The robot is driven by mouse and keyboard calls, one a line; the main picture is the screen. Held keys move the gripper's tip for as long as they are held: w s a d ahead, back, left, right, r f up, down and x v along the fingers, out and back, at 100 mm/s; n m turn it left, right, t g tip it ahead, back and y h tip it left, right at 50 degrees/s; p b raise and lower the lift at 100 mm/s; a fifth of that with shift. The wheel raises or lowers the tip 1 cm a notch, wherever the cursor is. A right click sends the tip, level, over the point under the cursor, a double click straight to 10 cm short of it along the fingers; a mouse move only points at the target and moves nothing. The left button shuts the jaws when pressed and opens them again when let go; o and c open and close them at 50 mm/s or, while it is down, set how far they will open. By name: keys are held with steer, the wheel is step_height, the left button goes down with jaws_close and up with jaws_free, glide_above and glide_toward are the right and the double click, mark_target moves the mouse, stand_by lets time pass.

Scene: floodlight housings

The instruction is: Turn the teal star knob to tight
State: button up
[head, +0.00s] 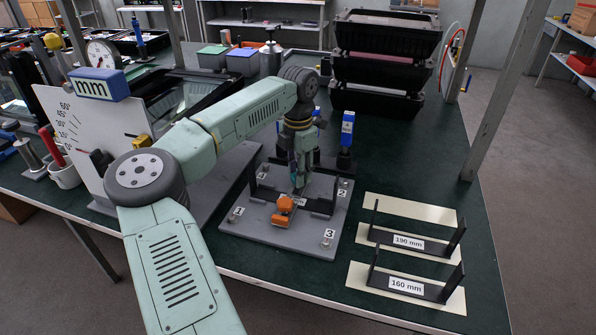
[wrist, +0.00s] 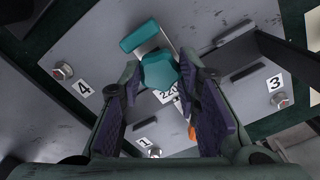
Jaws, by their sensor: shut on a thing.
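The teal star knob (wrist: 158,71) sits between the fingertips of my gripper (wrist: 160,76) in the wrist view, with purple pads on both sides. My gripper is shut on it. A teal block (wrist: 138,35) lies just beyond the knob on a light strip. In the head view my gripper (head: 301,172) points down over the grey base plate (head: 262,228) and mostly hides the knob. An orange knob (head: 286,204) and orange block (head: 280,221) are nearer the front of the plate. A black bracket with a partly hidden label (wrist: 168,95) lies across the plate.
Bolts with number labels mark the plate's corners. Black brackets labelled 190 mm (head: 408,242) and 160 mm (head: 406,286) stand on cream mats at right. Blue-topped clamps (head: 347,130) stand behind the plate. A white angle board (head: 75,140) is at left, stacked black crates (head: 385,60) behind.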

steer(key=shift+m, duration=0.3)
steer(key=o, duration=1.2)
steer(key=shift+c, duration=0.2)
step_height(320, 180, up, 12)
